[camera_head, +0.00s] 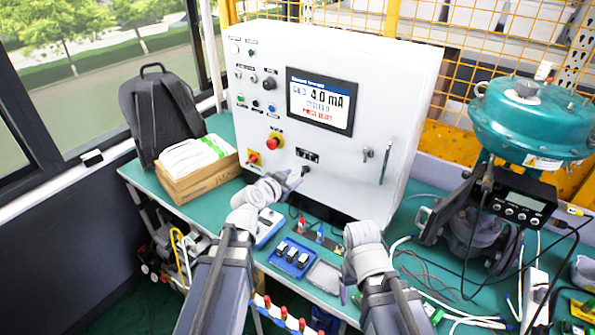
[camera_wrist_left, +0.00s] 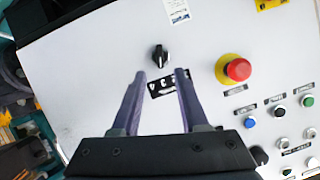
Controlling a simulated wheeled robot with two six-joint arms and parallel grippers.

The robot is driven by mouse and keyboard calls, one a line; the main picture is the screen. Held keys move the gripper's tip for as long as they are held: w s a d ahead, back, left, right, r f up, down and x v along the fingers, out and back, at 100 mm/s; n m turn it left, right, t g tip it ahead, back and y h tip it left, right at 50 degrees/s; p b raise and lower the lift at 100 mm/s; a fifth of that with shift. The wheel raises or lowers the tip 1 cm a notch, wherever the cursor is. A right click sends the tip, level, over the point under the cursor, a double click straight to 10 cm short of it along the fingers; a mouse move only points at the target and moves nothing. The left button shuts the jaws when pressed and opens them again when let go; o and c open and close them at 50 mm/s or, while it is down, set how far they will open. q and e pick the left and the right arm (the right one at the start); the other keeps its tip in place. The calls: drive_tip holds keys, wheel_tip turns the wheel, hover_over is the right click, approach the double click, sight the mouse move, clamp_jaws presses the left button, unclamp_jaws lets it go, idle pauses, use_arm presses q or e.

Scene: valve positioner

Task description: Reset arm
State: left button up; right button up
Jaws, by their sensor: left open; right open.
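My left gripper (camera_head: 293,178) is raised in front of the white control cabinet (camera_head: 390,85), near the lower part of its front panel. In the left wrist view its two purple fingers (camera_wrist_left: 161,75) are apart with nothing between them. A black rotary knob (camera_wrist_left: 159,55) with a black label below it is just beyond the fingertips, apart from them in the picture. The same knob (camera_head: 305,170) shows beside the gripper in the head view. My right gripper (camera_head: 349,297) is low over the table's front, mostly hidden by its own wrist; it is open.
The cabinet screen (camera_head: 320,100) reads 4.0 mA, with smaller text below. A red emergency button (camera_head: 274,142) sits left of the knob. The teal valve actuator (camera_head: 530,115) with cables stands at right. A blue tray (camera_head: 291,257) lies between my arms. A backpack (camera_head: 160,110) and cardboard box (camera_head: 195,180) are at left.

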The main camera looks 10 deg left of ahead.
use_arm(q)
drive_tip(key=shift+s+a+r, duration=0.1)
drive_tip(key=shift+s, duration=0.25)
drive_tip(key=s+d+f+g+h, duration=0.1)
drive_tip(key=s+d+f+g, duration=0.6)
drive_tip(key=d, duration=0.4)
drive_tip(key=s+f+n+g+y, duration=0.1)
drive_tip(key=s+f+g+y, duration=0.2)
drive_tip(key=s, duration=0.5)
drive_tip(key=s+f+n+g+y, duration=0.1)
drive_tip(key=s+f+g+y, duration=0.2)
drive_tip(key=s, duration=0.6)
drive_tip(key=shift+s+a+f+n, duration=0.25)
drive_tip(key=shift+f+n, duration=0.05)
drive_tip(key=shift+f, duration=0.05)
